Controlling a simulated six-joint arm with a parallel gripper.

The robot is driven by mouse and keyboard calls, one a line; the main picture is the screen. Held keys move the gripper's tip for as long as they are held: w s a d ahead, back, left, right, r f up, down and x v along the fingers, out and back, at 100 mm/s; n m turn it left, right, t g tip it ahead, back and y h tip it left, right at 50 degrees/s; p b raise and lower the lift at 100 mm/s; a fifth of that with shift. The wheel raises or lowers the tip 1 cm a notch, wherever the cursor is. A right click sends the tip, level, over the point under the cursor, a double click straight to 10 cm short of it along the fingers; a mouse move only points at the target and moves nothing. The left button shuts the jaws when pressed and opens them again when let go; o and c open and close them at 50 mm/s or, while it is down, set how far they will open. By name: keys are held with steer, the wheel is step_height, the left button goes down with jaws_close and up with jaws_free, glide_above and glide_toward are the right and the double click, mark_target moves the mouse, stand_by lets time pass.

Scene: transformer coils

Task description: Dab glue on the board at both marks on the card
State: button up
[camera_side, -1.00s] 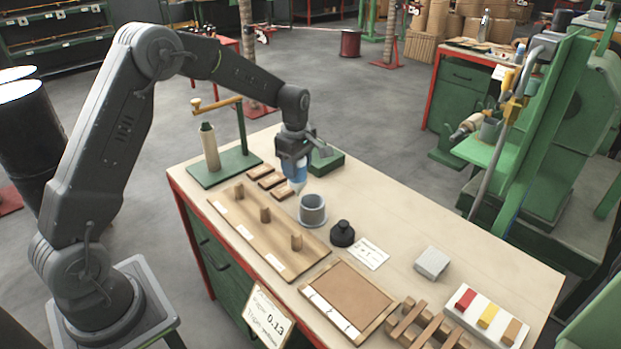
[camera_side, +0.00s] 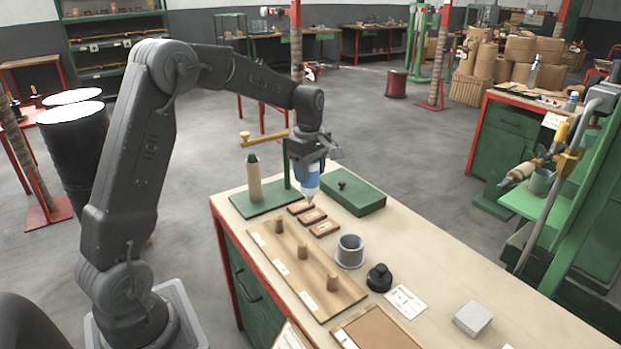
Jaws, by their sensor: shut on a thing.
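My gripper (camera_side: 309,163) is shut on a blue glue bottle (camera_side: 313,181) with a pale nozzle pointing down. The nozzle tip shows just behind the small wooden blocks (camera_side: 324,229); its height above the bench is hard to tell. The white card (camera_side: 406,301) lies flat on the bench, with small dark marks too fine to read. A wooden board with several upright pegs (camera_side: 320,281) lies at the front left. A framed brown board (camera_side: 376,332) is cut off by the bottom edge. I cannot tell which board the task means.
A grey cup (camera_side: 350,250) and a black knobbed object (camera_side: 379,278) stand between the pegged board and the card. A green box (camera_side: 354,194) and a green stand (camera_side: 262,203) are behind. A grey block (camera_side: 473,318) sits right, with bare bench (camera_side: 432,268) around it.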

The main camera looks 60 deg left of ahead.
steer(key=shift+r, duration=1.95)
steer(key=w+d+f+m, duration=0.1)
steer(key=d+f, duration=0.2)
steer(key=d, duration=0.6)
steer(key=w+d+f+m, duration=0.1)
steer(key=d+f+m, duration=0.1)
steer(key=d, duration=0.7)
steer(key=s+d+f+m, duration=0.1)
steer(key=s+d+f, duration=0.15)
steer(key=d, duration=0.45)
steer(key=s+d+f+m, duration=0.1)
steer(key=s+d+f, duration=0.15)
steer(key=d, duration=0.45)
steer(key=s+d+f+m, duration=0.1)
steer(key=s+d+f, duration=0.15)
steer(key=d, duration=0.45)
steer(key=shift+w+a+f, duration=0.15)
steer(key=shift+f, duration=1)
steer(key=shift+w+a+f, duration=0.1)
steer(key=shift+f, duration=1)
steer(key=shift+f, duration=0.4)
steer(key=shift+r, duration=0.1)
steer(key=shift+r, duration=2.45)
